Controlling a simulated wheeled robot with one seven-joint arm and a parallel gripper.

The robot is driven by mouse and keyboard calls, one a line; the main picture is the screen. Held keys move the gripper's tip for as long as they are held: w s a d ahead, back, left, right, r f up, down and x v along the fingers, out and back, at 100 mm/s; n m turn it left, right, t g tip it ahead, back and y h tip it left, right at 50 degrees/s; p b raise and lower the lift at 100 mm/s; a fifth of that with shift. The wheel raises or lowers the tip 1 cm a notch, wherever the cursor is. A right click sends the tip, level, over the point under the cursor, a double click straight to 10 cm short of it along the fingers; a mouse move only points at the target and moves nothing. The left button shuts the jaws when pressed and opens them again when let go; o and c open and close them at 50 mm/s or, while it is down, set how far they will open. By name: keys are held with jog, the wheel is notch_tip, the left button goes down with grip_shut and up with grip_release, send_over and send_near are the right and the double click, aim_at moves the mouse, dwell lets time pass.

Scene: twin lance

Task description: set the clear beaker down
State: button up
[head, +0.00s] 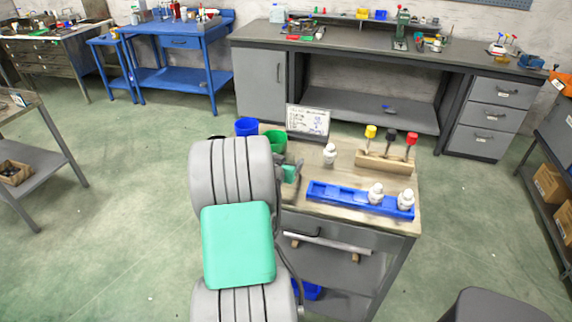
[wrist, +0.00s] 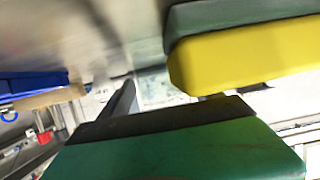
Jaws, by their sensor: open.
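I cannot clearly make out a clear beaker in either view. My gripper (head: 290,176) is over the left part of the wooden-topped cart (head: 345,208), largely hidden behind my own arm. In the wrist view the jaws are open, with a green, dark-edged part of the gripper across the bottom. A yellow and grey-green block fills the upper right there; I cannot tell if it belongs to the gripper. A pale, blurred patch shows between them, and I cannot tell what it is.
A whiteboard (head: 308,122) stands behind. A white bottle (head: 329,154) stands alone. A blue tray (head: 335,194) holds two bottles; a wooden rack (head: 385,162) holds yellow-, black- and red-topped items.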

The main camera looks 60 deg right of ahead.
jog(key=c, duration=1.6)
jog(key=shift+o, duration=0.2)
jog(key=shift+r, duration=0.15)
